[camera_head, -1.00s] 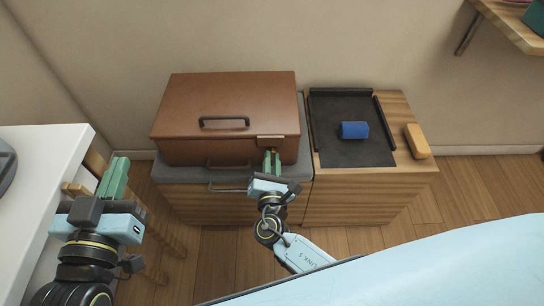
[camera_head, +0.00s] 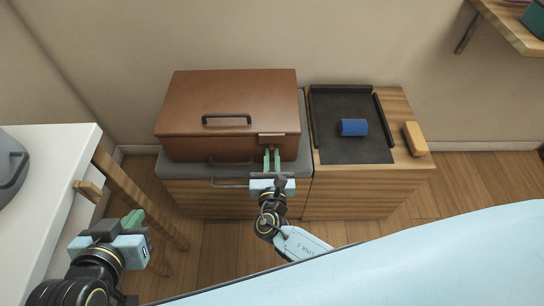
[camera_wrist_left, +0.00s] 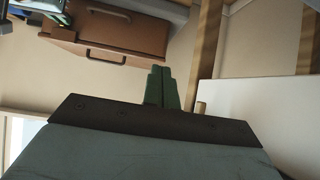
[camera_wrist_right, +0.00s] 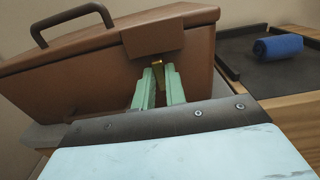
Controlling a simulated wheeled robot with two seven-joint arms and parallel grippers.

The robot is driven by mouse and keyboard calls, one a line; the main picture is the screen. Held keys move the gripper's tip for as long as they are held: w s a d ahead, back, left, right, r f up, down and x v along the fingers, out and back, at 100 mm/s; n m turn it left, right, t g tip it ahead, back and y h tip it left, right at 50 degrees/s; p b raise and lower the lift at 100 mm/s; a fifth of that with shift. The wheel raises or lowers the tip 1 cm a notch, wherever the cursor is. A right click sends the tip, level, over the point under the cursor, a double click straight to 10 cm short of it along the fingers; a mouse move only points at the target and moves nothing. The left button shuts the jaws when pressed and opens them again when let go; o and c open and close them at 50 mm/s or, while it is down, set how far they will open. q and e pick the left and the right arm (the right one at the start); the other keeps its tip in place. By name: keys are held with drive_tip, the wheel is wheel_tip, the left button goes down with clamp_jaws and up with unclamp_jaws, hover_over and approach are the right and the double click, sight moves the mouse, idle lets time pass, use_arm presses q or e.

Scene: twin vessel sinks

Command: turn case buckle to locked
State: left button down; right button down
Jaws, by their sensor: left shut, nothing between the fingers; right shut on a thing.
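A brown case (camera_head: 215,105) with a dark handle stands closed on a grey mat on a wooden cabinet. A brown flap (camera_head: 272,139) hangs over the right part of its front. Under the flap, a small brass buckle (camera_wrist_right: 168,76) shows in the right wrist view. My right gripper (camera_head: 272,158) is at the case front, its green fingers (camera_wrist_right: 160,82) shut on the buckle, which they partly hide. My left gripper (camera_head: 133,217) is shut and empty, low at the left, away from the case. Its fingers (camera_wrist_left: 161,84) lie together in the left wrist view.
Right of the case, a black tray (camera_head: 335,110) holds a blue cylinder (camera_head: 353,127). A yellow-orange block (camera_head: 414,139) lies at the cabinet's right edge. A white table (camera_head: 40,200) with a wooden leg stands at the left, near my left arm.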

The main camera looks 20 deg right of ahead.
drive_tip(key=c, duration=1.4)
unclamp_jaws()
drive_tip(key=shift+c, duration=0.2)
